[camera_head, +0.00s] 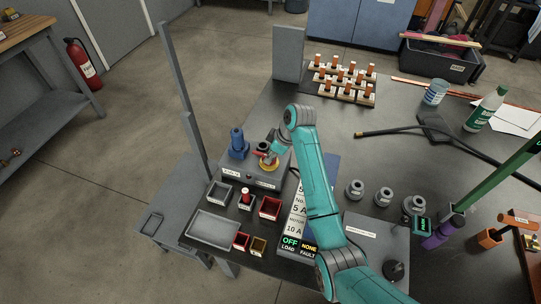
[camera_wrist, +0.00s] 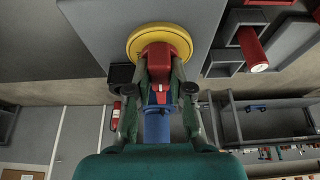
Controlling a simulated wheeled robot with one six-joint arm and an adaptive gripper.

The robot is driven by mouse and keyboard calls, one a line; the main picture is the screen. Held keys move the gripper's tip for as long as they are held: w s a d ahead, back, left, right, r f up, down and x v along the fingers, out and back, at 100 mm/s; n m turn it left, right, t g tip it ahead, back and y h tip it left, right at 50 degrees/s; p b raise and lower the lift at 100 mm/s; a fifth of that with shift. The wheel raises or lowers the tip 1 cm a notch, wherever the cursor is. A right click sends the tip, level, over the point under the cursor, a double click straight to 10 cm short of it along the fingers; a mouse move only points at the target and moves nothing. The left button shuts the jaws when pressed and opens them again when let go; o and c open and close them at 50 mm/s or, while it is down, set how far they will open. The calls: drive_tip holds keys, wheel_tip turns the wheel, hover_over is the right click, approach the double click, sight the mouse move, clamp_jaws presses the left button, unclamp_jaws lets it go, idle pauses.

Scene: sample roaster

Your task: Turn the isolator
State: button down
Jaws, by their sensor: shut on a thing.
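The isolator is a red handle (camera_wrist: 157,58) on a round yellow disc (camera_wrist: 135,46), set on a grey box (camera_wrist: 90,18). In the head view the yellow disc (camera_head: 268,165) shows on top of the grey box (camera_head: 285,178) on the bench, partly hidden by my arm. My gripper (camera_wrist: 158,72) is shut on the red handle, with one finger on each side of it. In the head view my gripper (camera_head: 271,154) is small and points down at the disc. The handle's exact turn angle is hard to tell.
A blue fitting (camera_head: 238,143) stands close left of the isolator. Small bins (camera_head: 221,194) and a grey tray (camera_head: 212,228) lie in front. A display panel (camera_head: 291,243) reads OFF and NONE. A grey post (camera_head: 180,75) rises at the left. Several grey round parts (camera_head: 354,190) stand right.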

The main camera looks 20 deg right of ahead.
drive_tip(key=shift+m, duration=0.3)
drive_tip(key=m+t+h, duration=0.1)
drive_tip(key=m, duration=0.3)
drive_tip(key=shift+a, duration=0.1)
drive_tip(key=m+t+h, duration=0.1)
drive_tip(key=m+h, duration=0.1)
drive_tip(key=m, duration=0.2)
drive_tip(key=shift+s+a, duration=0.1)
drive_tip(key=m+h, duration=0.1)
drive_tip(key=m, duration=0.3)
drive_tip(key=shift+a+m+h, duration=0.1)
drive_tip(key=shift+m+h, duration=0.3)
drive_tip(key=shift+m+g+h, duration=0.4)
drive_tip(key=shift+m+h, duration=0.3)
drive_tip(key=shift+m, duration=1.3)
drive_tip(key=c, duration=1)
unclamp_jaws()
drive_tip(key=shift+c, duration=0.2)
